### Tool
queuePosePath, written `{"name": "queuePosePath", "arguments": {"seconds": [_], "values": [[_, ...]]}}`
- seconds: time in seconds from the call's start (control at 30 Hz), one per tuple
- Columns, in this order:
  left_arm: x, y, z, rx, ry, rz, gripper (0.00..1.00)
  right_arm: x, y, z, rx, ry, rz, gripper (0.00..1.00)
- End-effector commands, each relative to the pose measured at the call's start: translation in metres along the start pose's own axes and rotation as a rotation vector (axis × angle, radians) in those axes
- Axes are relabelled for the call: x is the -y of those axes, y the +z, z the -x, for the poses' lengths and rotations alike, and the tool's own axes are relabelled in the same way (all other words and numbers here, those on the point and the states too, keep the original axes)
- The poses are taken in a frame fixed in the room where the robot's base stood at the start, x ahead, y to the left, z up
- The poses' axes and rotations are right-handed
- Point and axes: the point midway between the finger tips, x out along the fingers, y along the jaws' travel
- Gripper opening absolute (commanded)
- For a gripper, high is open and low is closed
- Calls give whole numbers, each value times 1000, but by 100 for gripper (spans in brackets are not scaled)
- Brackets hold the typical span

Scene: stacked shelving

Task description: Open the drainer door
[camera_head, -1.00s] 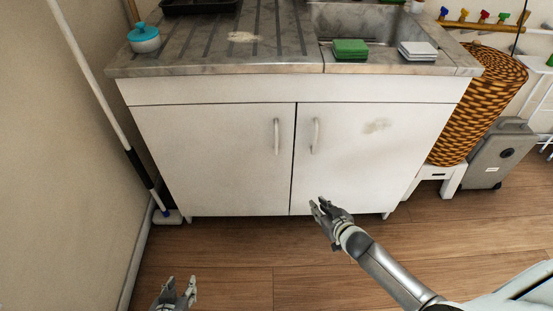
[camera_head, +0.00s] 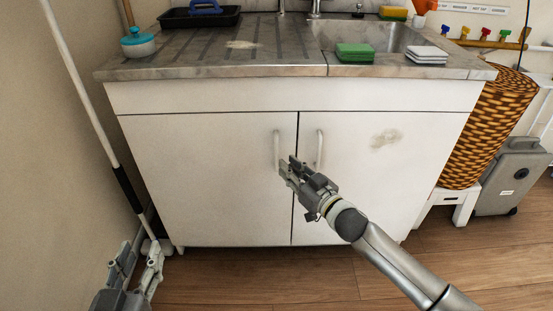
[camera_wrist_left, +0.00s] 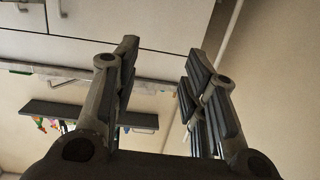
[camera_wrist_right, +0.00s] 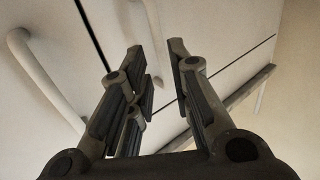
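The white sink cabinet has two doors, both shut. The left door (camera_head: 205,180) has a vertical handle (camera_head: 276,148) near the middle gap. The right door (camera_head: 400,175) has a matching handle (camera_head: 320,148) and a smudge. My right gripper (camera_head: 287,165) is in front of the cabinet, just below the handles and close to the left door's handle. My left gripper (camera_head: 140,255) is low at the left, open and empty, as the left wrist view (camera_wrist_left: 160,60) also shows.
A mop (camera_head: 95,130) leans by the left wall near the cabinet. A woven basket (camera_head: 490,125) stands at the right. The floor in front is clear.

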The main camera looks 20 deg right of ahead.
Motion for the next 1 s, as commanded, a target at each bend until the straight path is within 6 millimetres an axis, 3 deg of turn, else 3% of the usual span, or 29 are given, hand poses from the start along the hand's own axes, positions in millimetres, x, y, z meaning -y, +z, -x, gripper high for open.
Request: {"name": "queuePosePath", "arguments": {"seconds": [0.2,0.5,0.93,1.0], "values": [[-5,-32,-2,-184,11,3,40,0,1,-34,-2,0,1,19],[-9,-66,5,-368,21,8,40,0,1,-62,0,0,1,19],[-10,-74,8,-411,23,9,40,0,0,-68,1,0,0,19],[-10,-74,8,-410,23,9,40,0,0,-68,1,0,0,12]]}}
